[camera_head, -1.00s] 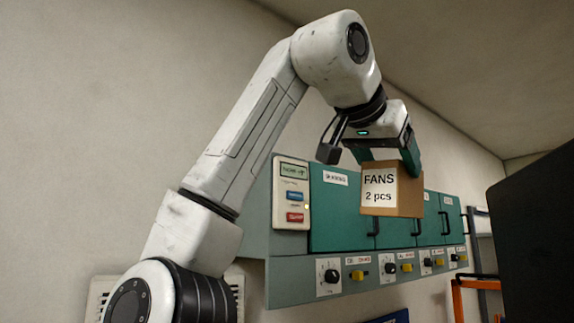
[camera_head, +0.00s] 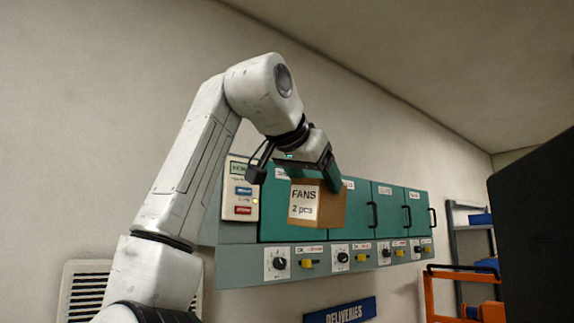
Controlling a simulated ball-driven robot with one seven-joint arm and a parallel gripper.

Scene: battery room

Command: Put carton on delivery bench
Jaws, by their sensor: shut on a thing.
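The carton (camera_head: 318,207) is a brown box with a white label reading "FANS 2 pcs". It hangs in the air in front of the green wall cabinets. My gripper (camera_head: 312,170) is above it, with its green fingers shut on the carton's upper part. A blue "DELIVERIES" sign (camera_head: 340,312) shows at the bottom edge of the view. No bench surface shows; what lies below the sign is out of frame.
The green cabinet row (camera_head: 388,210) with knobs and switches lies behind the carton. An orange frame (camera_head: 432,297) and a grey shelf rack (camera_head: 470,240) with blue bins stand at the right. A dark panel (camera_head: 535,225) blocks the far right.

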